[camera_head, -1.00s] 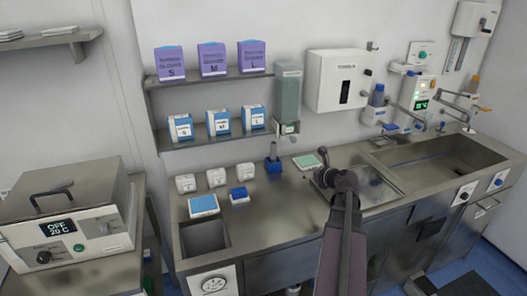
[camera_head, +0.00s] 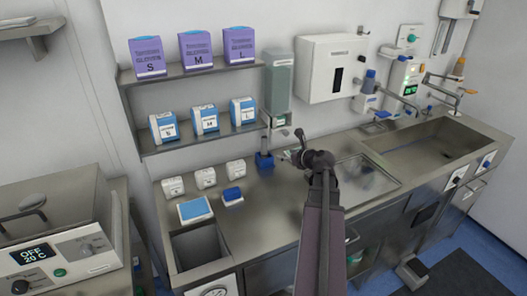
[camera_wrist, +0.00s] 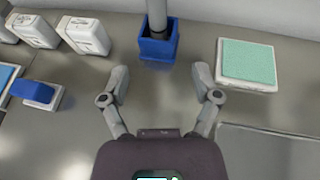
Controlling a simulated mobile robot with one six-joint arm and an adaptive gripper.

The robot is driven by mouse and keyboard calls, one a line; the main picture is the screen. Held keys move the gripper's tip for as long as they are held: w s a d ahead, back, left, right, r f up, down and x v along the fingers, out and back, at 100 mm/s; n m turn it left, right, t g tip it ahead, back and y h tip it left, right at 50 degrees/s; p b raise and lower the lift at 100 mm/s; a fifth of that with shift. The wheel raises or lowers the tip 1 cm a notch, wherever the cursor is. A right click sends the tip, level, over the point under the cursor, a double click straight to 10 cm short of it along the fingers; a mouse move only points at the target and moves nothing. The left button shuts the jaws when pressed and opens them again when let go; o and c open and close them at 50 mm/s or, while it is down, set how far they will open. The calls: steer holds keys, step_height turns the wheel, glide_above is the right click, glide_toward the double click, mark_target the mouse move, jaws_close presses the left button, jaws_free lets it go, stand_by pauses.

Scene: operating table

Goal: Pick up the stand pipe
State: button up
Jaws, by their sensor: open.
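The stand pipe is a grey upright tube (camera_head: 264,144) standing in a small blue square holder (camera_head: 264,161) at the back of the steel counter, below the dispenser. In the wrist view the pipe (camera_wrist: 157,14) rises out of the blue holder (camera_wrist: 158,48), and its top is cut off by the frame edge. My gripper (camera_head: 300,140) is just right of the pipe in the head view, apart from it. In the wrist view my gripper (camera_wrist: 160,72) has its fingers spread and empty, with the holder straight ahead, beyond the fingertips.
Several white boxes (camera_wrist: 86,36) stand left of the holder, with a blue block (camera_wrist: 35,92) nearer. A green-topped pad (camera_wrist: 246,62) lies to the right. A wall dispenser (camera_head: 279,88) hangs close above the pipe. The counter (camera_wrist: 85,130) between fingers and holder is clear.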

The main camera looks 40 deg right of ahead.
mark_target(265, 151)
steer(key=shift+w+f, duration=0.1)
steer(key=b+x, duration=0.3)
steer(key=x, duration=0.4)
steer(key=shift+w+f, duration=0.1)
steer(key=shift+f, duration=0.05)
steer(key=shift+w+f, duration=0.15)
steer(key=shift+w, duration=0.35)
steer(key=shift+b+x, duration=1.2)
steer(key=shift+x, duration=1.4)
steer(key=shift+a, duration=0.15)
jaws_close()
